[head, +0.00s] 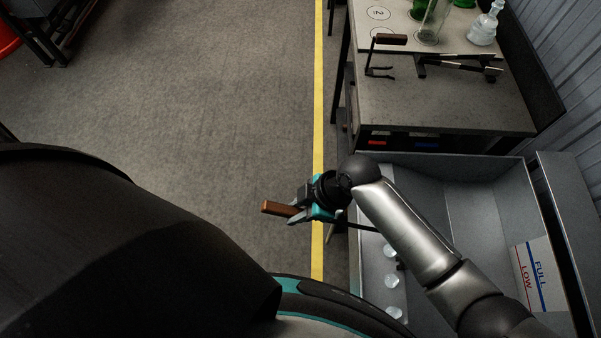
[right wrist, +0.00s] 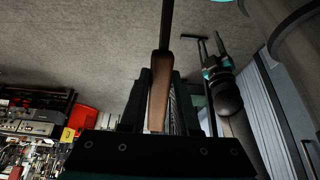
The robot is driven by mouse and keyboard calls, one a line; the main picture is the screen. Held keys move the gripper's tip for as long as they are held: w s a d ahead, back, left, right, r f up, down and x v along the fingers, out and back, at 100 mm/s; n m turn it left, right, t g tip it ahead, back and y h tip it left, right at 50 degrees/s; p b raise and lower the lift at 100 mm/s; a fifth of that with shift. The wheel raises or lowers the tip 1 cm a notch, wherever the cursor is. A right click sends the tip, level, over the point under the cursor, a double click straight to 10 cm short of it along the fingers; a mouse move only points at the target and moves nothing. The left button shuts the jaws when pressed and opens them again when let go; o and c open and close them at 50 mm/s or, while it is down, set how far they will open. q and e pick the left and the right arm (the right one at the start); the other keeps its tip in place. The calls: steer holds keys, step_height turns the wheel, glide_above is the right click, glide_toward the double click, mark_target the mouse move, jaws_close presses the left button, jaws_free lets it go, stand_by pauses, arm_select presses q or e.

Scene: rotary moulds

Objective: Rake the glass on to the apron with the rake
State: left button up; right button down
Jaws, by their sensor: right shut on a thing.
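My right gripper (head: 297,208) is shut on the wooden handle of the rake (head: 271,208), left of the metal trough. The rake's thin dark rod runs right, partly under my arm. Its far end is hidden. In the right wrist view, the brown handle (right wrist: 160,85) sits between the fingers. Several clear glass lumps (head: 391,281) lie in a row on the pale left strip of the trough. I cannot tell whether that strip is the apron. A dark and teal part, perhaps my left gripper (right wrist: 211,52), shows in the right wrist view; its jaw state is unclear.
The grey trough (head: 475,180) has a FULL/LOW label (head: 540,275). Behind it stands a workbench (head: 450,100) with a crank-handled tool (head: 390,40), green glassware (head: 430,22) and a clear bottle (head: 485,25).

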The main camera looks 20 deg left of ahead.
steer(key=shift+a+r, duration=0.1)
steer(key=shift+r, duration=0.05)
steer(key=r+p, duration=0.5)
steer(key=shift+w+d, duration=0.15)
steer(key=shift+d, duration=0.2)
steer(key=shift+w+d+r+p, duration=0.1)
steer(key=shift+d+r+p, duration=0.1)
steer(key=shift+r+p, duration=0.85)
steer(key=shift+w+d+r, duration=0.1)
steer(key=shift+d+r, duration=0.1)
steer(key=shift+r, duration=1.15)
